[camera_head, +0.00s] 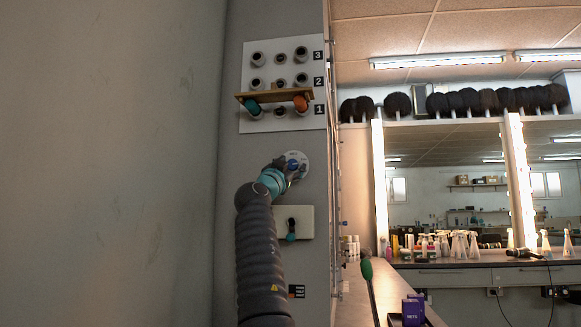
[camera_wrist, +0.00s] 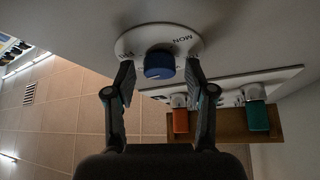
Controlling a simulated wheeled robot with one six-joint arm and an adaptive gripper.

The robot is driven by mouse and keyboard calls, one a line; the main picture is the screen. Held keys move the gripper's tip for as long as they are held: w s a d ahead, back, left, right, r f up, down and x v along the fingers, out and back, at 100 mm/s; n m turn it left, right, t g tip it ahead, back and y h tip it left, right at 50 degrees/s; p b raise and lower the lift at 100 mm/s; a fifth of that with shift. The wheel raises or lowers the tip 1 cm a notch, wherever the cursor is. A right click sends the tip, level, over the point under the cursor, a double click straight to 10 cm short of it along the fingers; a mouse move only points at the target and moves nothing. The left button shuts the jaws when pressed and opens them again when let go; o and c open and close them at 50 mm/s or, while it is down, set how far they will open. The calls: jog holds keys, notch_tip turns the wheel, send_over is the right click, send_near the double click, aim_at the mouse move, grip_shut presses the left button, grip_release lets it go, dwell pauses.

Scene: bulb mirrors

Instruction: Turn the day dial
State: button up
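The day dial is a blue knob (camera_wrist: 159,64) on a round white plate (camera_wrist: 186,40) fixed to the wall panel. "MON" is printed on the plate, and other lettering is partly hidden. In the head view the knob (camera_head: 293,165) is partly covered by my gripper (camera_head: 288,168). In the wrist view my gripper (camera_wrist: 160,80) has its two fingers spread, one on each side of the knob. The fingertips are close to the plate. A gap shows between the knob and each finger, so it is not gripped.
Above the dial, a white board (camera_head: 312,121) carries rows of sockets numbered 1 to 3. A wooden bar (camera_head: 270,95) crosses it, near a teal piece (camera_head: 253,107) and an orange piece (camera_head: 300,104). A counter lies right.

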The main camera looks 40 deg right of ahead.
jog(key=shift+s+a+f+b, duration=0.1)
jog(key=shift+s+a+b, duration=0.35)
jog(key=shift+a+b, duration=0.15)
jog(key=shift+s+a, duration=0.2)
jog(key=shift+b, duration=0.3)
